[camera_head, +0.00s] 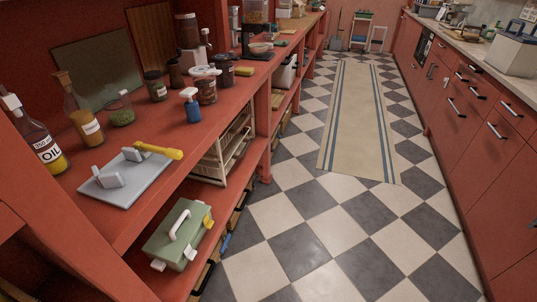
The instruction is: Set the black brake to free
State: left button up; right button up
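I cannot make out a black brake anywhere in the head view. A flat grey plate (125,193) lies on the red counter at the left, with pale grey blocks (107,177) on it. A yellow handle (159,151) reaches from the plate's far side to the right, over the counter. Whether this plate and handle belong to a brake, I cannot tell. Neither of my grippers is in view.
An oil bottle (40,138), jars and a blue bottle (192,106) stand on the red counter (160,205). A green box (180,234) sits on the shelf below. The checkered floor (305,250) and beige runner (355,125) are clear. Red cabinets (470,130) line the right.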

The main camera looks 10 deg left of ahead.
aim_at(257, 178)
jog(key=i+l+u, duration=0.1)
jog(key=i+u, duration=0.2)
jog(key=i, duration=0.2)
jog(key=i+l+u, duration=0.25)
jog(key=i, duration=0.25)
jog(key=i+l+u, duration=0.3)
jog(key=i, duration=0.2)
